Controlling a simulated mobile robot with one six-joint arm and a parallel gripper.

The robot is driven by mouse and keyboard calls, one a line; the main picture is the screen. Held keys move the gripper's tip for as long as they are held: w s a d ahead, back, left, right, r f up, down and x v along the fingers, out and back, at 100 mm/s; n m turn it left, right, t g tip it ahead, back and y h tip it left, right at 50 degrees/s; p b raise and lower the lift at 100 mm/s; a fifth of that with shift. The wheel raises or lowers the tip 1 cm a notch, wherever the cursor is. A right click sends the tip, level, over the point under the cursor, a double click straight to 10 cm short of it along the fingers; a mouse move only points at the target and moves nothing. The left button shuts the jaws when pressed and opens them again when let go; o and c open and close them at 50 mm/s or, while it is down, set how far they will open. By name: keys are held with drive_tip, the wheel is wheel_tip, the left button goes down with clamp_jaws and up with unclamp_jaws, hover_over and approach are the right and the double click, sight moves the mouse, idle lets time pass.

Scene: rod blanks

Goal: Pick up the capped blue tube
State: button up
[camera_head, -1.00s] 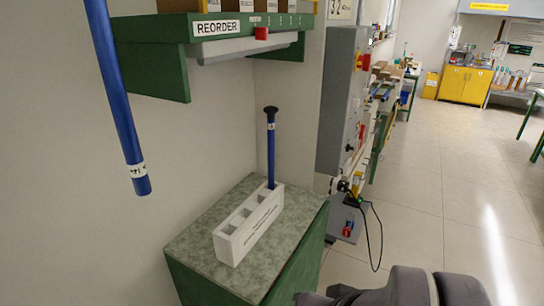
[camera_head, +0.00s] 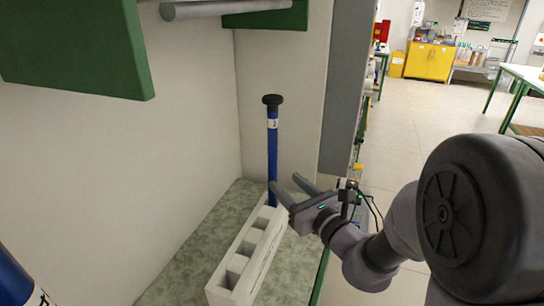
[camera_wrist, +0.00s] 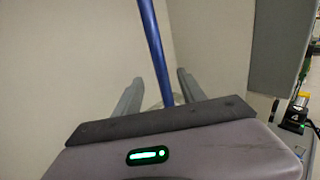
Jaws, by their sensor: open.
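The capped blue tube (camera_head: 272,150) stands upright in the far end slot of a white rack, with a black cap on top and a white label below it. My gripper (camera_head: 284,184) is open, close to the lower part of the tube just above the rack. In the wrist view the blue tube (camera_wrist: 157,50) passes between the two open fingers (camera_wrist: 158,88), nearer the right one. The tube's cap is out of the wrist view. I cannot tell whether a finger touches the tube.
The white rack (camera_head: 232,270) has several empty square slots and sits on a speckled bench top (camera_head: 185,270). A green shelf bracket (camera_head: 75,45) is at upper left. Another blue tube (camera_head: 12,280) shows at the lower left edge. A grey cabinet (camera_head: 348,80) stands behind on the right.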

sight(274, 172)
drive_tip(key=p+x, duration=0.1)
drive_tip(key=x, duration=0.5)
drive_tip(key=shift+f, duration=0.1)
drive_tip(key=x, duration=0.5)
drive_tip(key=shift+f, duration=0.35)
clamp_jaws()
